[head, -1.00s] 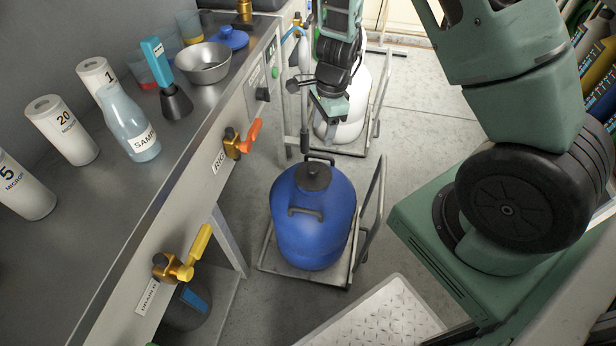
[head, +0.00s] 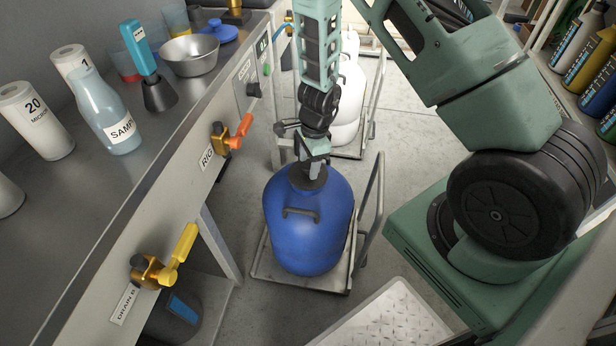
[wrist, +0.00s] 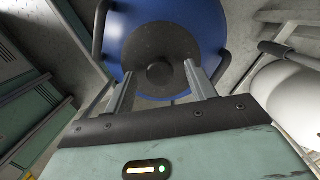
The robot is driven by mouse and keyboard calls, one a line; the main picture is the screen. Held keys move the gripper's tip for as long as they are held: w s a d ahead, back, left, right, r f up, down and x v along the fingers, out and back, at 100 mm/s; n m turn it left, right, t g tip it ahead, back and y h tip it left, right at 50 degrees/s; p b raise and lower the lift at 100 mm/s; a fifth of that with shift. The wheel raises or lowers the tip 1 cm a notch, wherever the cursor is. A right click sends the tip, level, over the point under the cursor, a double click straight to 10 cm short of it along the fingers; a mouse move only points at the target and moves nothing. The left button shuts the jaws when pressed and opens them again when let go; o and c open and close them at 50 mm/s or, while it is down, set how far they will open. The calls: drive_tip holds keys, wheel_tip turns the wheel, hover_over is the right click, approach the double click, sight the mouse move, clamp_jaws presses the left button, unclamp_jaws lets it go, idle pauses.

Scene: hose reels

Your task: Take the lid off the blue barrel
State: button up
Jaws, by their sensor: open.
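The blue barrel (head: 312,232) stands upright on a low wheeled cart, with a dark handle on its near side. Its dark round lid (head: 297,179) sits on top and is partly covered by my gripper in the head view. In the wrist view the lid (wrist: 146,52) shows a raised round knob (wrist: 161,76) at its middle, on the blue barrel (wrist: 205,22). My gripper (head: 308,166) is just above the lid, and in the wrist view its two open fingers (wrist: 159,82) lie on either side of the knob. I cannot tell whether the fingers touch it.
A steel bench (head: 50,225) runs along the left with bottles, a bowl (head: 190,57) and cartridges. An orange-handled valve (head: 238,131) and a yellow-handled valve (head: 178,252) stick out from its front. The cart's rail (head: 373,215) rises right of the barrel. A white container (head: 347,112) stands behind.

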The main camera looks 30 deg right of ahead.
sight(308, 166)
drive_tip(key=shift+f, duration=0.15)
drive_tip(key=c, duration=1.1)
wheel_tip(308, 166, up, 10)
drive_tip(key=p, duration=0.4)
